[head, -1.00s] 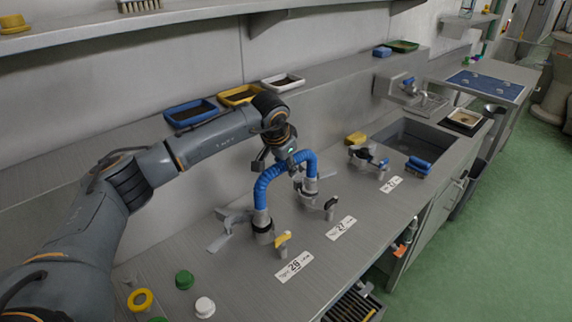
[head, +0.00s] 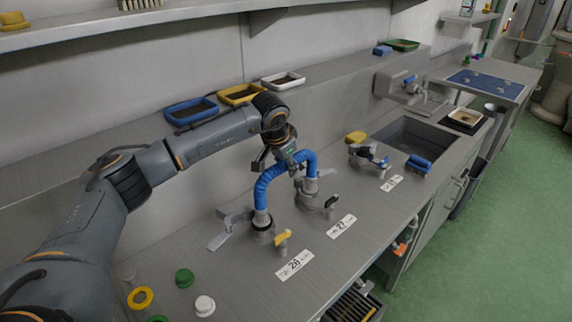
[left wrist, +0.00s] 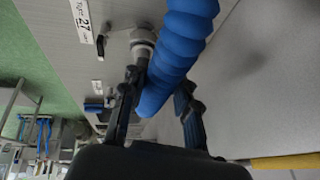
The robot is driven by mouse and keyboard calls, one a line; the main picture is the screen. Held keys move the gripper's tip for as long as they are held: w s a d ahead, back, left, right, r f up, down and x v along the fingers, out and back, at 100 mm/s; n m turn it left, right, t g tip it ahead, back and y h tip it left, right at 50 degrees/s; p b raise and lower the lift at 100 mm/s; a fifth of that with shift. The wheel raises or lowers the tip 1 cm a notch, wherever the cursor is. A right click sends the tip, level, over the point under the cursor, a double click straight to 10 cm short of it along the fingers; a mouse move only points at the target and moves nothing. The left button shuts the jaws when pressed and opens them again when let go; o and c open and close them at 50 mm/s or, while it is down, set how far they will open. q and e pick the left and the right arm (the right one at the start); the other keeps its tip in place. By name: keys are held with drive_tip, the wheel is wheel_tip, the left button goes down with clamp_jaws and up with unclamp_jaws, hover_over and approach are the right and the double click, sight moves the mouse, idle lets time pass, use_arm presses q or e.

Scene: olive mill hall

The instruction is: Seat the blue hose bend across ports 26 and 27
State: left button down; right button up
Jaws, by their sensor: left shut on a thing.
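The blue hose bend (head: 264,186) stands as an upside-down U over the steel bench. My left gripper (head: 288,155) is shut on it near the top of the arch; the left wrist view shows the fingers (left wrist: 158,88) on either side of the blue hose (left wrist: 187,35). One hose end is at port 26 (head: 263,235), behind its label (head: 294,264). The other is at port 27 (head: 308,195), by its label (head: 341,226). Both ends look in line with the ports, but I cannot tell how fully they are seated. My right gripper is not in view.
A yellow-handled lever (head: 283,237) and a black-handled lever (head: 331,202) stand beside the ports. Another valve (head: 368,155) is further right, before the sink (head: 412,139). Green (head: 184,277) and white caps (head: 204,305) and a yellow ring (head: 140,298) lie at the front left.

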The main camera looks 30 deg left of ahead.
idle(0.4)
use_arm(q)
drive_tip(key=c, duration=0.9)
unclamp_jaws()
drive_tip(key=shift+s, duration=0.1)
drive_tip(key=o, duration=0.5)
drive_tip(key=shift+f, duration=0.15)
drive_tip(key=shift+o, duration=0.2)
wheel_tip(320, 180, up, 9)
drive_tip(key=p, duration=0.6)
